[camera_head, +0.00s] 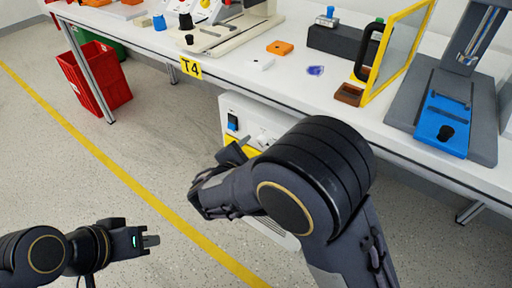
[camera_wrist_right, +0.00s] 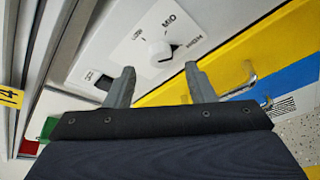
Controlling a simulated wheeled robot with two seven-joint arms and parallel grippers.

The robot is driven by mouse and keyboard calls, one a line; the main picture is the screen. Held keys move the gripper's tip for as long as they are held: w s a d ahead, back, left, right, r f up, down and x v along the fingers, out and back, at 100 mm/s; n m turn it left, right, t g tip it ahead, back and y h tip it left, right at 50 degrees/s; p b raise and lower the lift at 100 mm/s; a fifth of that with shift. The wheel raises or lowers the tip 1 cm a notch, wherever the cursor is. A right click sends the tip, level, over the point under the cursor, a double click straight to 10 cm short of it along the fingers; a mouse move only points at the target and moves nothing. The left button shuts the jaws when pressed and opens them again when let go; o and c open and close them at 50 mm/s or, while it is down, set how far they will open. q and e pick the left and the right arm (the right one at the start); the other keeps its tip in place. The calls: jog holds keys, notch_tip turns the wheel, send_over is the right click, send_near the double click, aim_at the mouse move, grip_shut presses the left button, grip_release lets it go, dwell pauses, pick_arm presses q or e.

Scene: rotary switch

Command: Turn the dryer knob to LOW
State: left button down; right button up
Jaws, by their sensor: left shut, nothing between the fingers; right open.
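The dryer is a white cabinet (camera_head: 265,112) under the bench in the head view, partly hidden by my right arm. Its white round knob (camera_wrist_right: 158,50) shows in the right wrist view on a pale panel with MID and HIGH lettering. A third label to the left of the knob is blurred. Which mark the knob points at is hard to tell. My right gripper (camera_wrist_right: 159,72) is open, with its fingertips on either side just below the knob in the picture; contact cannot be told. My left gripper (camera_head: 150,240) is shut and empty above the floor, away from the dryer.
The white bench (camera_head: 215,72) stands above the dryer, with its T4 tag (camera_head: 190,68) on the front edge. Yellow and blue bands and a metal handle (camera_wrist_right: 240,86) lie right of the knob. A red bin (camera_head: 95,78) stands at far left. The floor at left is clear.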

aim_at(259, 143)
jog(key=shift+b+x, duration=0.35)
jog(key=shift+x, duration=1.55)
jog(key=c, duration=1)
